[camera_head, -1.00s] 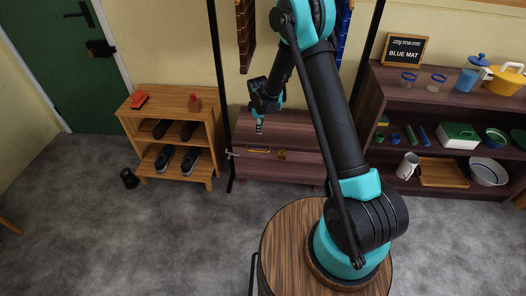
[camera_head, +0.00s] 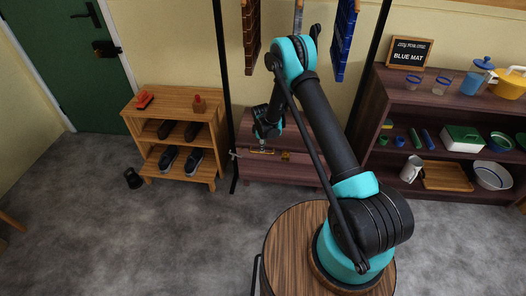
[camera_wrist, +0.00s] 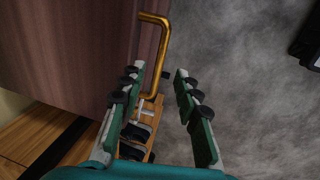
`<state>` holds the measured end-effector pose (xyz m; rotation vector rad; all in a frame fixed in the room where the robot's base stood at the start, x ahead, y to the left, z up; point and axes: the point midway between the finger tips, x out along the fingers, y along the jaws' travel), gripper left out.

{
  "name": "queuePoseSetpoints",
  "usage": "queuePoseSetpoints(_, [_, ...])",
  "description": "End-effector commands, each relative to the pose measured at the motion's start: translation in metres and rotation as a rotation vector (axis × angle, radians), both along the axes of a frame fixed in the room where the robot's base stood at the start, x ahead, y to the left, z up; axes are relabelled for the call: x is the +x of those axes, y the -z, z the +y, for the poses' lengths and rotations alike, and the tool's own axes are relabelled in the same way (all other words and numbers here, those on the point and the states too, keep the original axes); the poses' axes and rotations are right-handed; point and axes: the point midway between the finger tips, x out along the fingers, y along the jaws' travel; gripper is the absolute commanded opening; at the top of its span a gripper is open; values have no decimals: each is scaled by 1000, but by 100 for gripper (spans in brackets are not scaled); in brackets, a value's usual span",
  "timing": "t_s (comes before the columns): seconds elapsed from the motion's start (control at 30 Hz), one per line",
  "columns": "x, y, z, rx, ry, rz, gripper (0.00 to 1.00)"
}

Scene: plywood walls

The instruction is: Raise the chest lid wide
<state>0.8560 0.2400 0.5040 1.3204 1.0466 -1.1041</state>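The chest (camera_head: 300,171) is dark reddish wood and stands against the wall with its lid (camera_head: 298,131) down. A brass handle (camera_head: 256,152) is on its front, with a small brass latch (camera_head: 285,156) to the right. My gripper (camera_head: 263,144) is at the handle. In the wrist view my gripper (camera_wrist: 160,73) is open, and the brass handle (camera_wrist: 165,45) lies in line with the gap between the fingertips. The fingers do not close on it. The chest's wood panel (camera_wrist: 75,50) fills the upper left there. My arm hides the chest's right part in the head view.
A shoe rack (camera_head: 166,103) with shoes stands left of the chest. A dark shelf (camera_head: 376,98) with dishes stands to the right. Black upright poles (camera_head: 225,60) flank the chest, and hanging brown (camera_head: 251,40) and blue (camera_head: 344,45) items are above. The grey floor in front is open.

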Motion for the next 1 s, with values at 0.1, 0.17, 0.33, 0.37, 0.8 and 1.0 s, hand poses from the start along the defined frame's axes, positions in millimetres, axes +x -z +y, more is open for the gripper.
queuePoseSetpoints(0.1, [4, 21, 0, 0, 1, 0, 32])
queuePoseSetpoints(0.17, [6, 29, 0, 0, 1, 0, 32])
queuePoseSetpoints(0.33, [9, 46, 0, 0, 1, 0, 32])
queuePoseSetpoints(0.37, [9, 48, 0, 0, 1, 0, 32])
queuePoseSetpoints(0.8, [10, 53, 0, 0, 0, 0, 28])
queuePoseSetpoints(1.0, [10, 53, 0, 0, 0, 0, 3])
